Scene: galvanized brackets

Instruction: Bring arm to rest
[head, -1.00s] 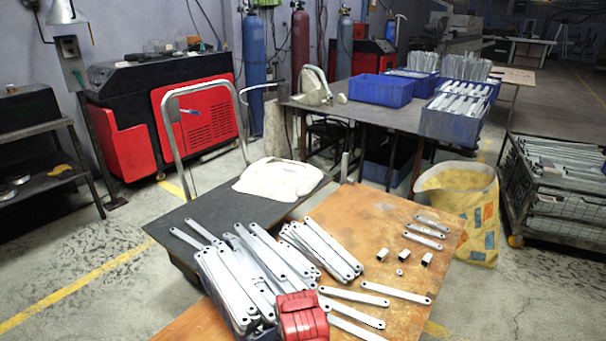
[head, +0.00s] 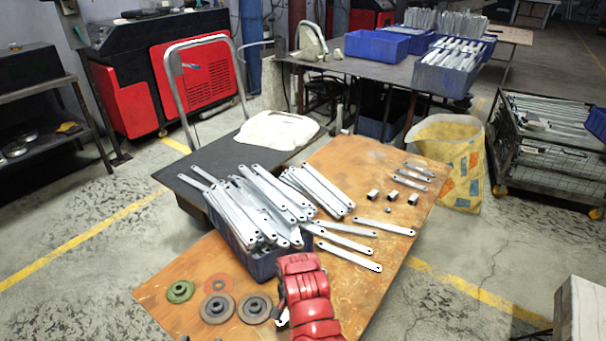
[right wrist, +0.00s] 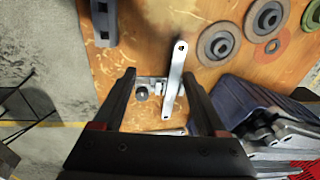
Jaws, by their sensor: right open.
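In the right wrist view my right gripper (right wrist: 152,75) is open, its two dark fingers apart. A flat galvanized bracket (right wrist: 178,72) with a hole lies on the table below, showing between the fingers; I see no grip on it. Beside it is a small metal piece with a dark round knob (right wrist: 142,93). In the head view a red arm of mine (head: 310,300) reaches over the front of the orange-brown table (head: 185,275); its fingers are hidden there. My left gripper is not identifiable in either view.
A blue bin (head: 262,265) full of brackets stands just left of the arm, with loose brackets (head: 385,227) to its right. Grinding discs (head: 218,307) lie at the front left. A white cloth (head: 275,130) lies behind. The table's right front is clear.

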